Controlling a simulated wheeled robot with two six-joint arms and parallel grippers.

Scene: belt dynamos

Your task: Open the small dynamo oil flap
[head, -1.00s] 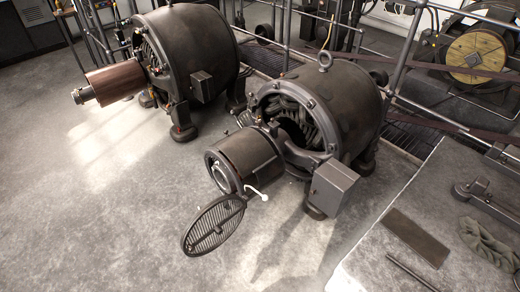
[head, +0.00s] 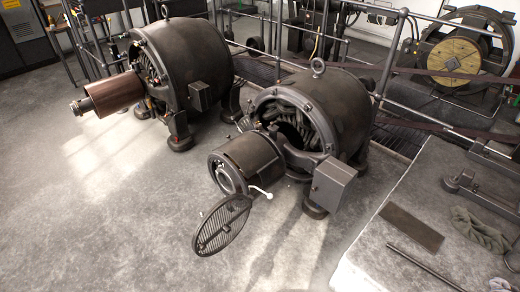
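Two dark dynamos stand on the floor. The nearer dynamo (head: 340,105) is at the centre, with a lifting ring on top and a drum-shaped end housing (head: 250,160) pointing to the lower left. A slotted oval cover (head: 222,226) hangs out from the housing's open end. A small white handle (head: 262,192) sticks out beside that end. A grey box (head: 333,185) is on the dynamo's right side. The farther dynamo (head: 190,65) is at the upper left, with a copper-brown cylinder (head: 114,95) at its front. I cannot make out which part is the oil flap. Neither gripper is in view.
A grey platform (head: 385,265) at the lower right bears a dark flat plate (head: 411,228), a metal rod (head: 427,267) and a crumpled cloth (head: 480,231). Railings (head: 395,50) run behind the dynamos. The concrete floor (head: 110,220) at the left is clear.

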